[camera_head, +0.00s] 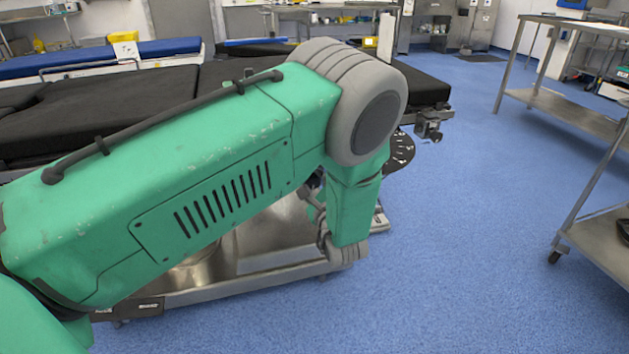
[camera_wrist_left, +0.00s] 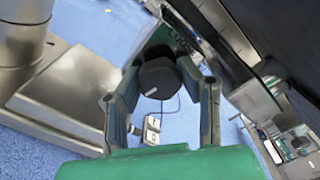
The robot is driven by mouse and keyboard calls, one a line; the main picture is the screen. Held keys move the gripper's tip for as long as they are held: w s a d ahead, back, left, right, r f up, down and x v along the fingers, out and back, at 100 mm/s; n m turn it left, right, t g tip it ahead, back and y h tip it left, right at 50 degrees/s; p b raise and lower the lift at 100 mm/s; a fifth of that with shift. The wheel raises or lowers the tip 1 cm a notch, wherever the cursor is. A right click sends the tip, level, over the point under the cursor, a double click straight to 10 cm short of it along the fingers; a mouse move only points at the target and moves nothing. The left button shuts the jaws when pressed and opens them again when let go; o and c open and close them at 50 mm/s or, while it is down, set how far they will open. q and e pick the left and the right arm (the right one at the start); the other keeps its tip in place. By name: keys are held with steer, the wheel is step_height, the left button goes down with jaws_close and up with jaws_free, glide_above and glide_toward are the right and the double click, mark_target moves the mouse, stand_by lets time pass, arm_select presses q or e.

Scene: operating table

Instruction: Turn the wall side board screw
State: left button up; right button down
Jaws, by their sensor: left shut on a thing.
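The screw is a round black knob (camera_wrist_left: 158,80) with a short white mark on its face. It shows in the left wrist view, at the edge of the table side. My left gripper (camera_wrist_left: 160,72) has its two fingers on either side of the knob and is shut on it. In the head view my green left arm crosses from the left, and its forearm hides most of the gripper and the knob. My right gripper is in neither view.
The operating table with black pads (camera_head: 110,100) lies behind my arm, with its metal base (camera_head: 250,250) below. A metal clamp (camera_head: 428,125) sticks out at its right end. Steel trolleys (camera_head: 570,110) stand at the right. Blue floor (camera_head: 460,240) is clear between them.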

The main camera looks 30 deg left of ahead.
arm_select(q)
steer(key=n+p, duration=0.2)
steer(key=n, duration=0.2)
steer(key=shift+a+r+n, duration=0.1)
steer(key=shift+a+n, duration=0.05)
steer(key=shift+n, duration=0.15)
steer(key=n+p, duration=0.1)
steer(key=n, duration=0.3)
steer(key=shift+p, duration=0.4)
steer(key=n+p, duration=0.1)
steer(key=n, duration=0.5)
steer(key=n+p, duration=0.1)
steer(key=n, duration=0.3)
steer(key=shift+f, duration=0.2)
steer(key=n+p, duration=0.1)
steer(key=n, duration=0.4)
steer(key=shift+s+f, duration=0.1)
steer(key=n+p, duration=0.1)
steer(key=n, duration=0.4)
steer(key=n+p, duration=0.1)
steer(key=n, duration=0.4)
steer(key=shift+n, duration=0.4)
steer(key=shift+d+n+p, duration=0.2)
steer(key=shift+n+p, duration=0.3)
steer(key=shift+n, duration=1.3)
